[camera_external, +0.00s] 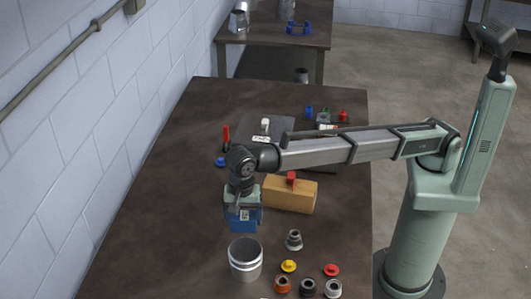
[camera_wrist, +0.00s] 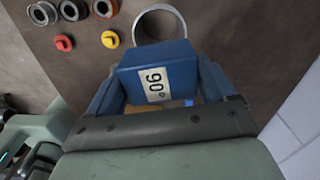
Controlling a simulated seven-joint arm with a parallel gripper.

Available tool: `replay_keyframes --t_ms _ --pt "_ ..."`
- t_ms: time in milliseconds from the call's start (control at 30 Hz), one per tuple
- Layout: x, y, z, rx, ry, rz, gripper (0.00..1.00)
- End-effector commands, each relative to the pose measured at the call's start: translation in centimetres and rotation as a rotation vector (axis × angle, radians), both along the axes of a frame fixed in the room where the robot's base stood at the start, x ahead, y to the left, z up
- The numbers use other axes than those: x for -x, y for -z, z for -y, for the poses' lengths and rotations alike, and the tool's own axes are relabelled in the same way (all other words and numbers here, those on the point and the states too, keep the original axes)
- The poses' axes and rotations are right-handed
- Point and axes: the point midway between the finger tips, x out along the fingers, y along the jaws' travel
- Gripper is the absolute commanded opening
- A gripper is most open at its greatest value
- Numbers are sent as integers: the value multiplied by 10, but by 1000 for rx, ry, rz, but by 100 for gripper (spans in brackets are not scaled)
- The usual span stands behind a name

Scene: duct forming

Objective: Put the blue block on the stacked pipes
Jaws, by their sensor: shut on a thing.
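The blue block (camera_external: 243,221) is held in my gripper (camera_external: 243,208) above the dark table. In the wrist view the blue block (camera_wrist: 155,72) shows a white label reading "90" between the jaws of my gripper (camera_wrist: 158,85). The stacked pipes (camera_external: 245,258) look like a pale, wide, open-topped cylinder with a ring line around it, standing at the front of the table. The block is above and slightly behind the pipe opening, apart from it in the outside view. In the wrist view the pipe rim (camera_wrist: 160,22) shows just beyond the block, partly hidden by it.
A tan block (camera_external: 290,195) with a small red piece on top lies right of my gripper. A grey stepped fitting (camera_external: 294,240), a yellow cap (camera_external: 288,266), a red cap (camera_external: 331,269) and several ring fittings (camera_external: 282,285) sit right of the pipes. The table's left side is clear.

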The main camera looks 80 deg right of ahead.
Motion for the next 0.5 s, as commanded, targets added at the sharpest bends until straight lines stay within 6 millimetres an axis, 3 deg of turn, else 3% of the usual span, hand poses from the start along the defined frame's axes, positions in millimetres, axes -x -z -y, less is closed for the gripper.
replay_keyframes --t_ms 267,500 --pt "2 2 2 0 135 0 41" --pt "2 30 3 1 145 -1 41"
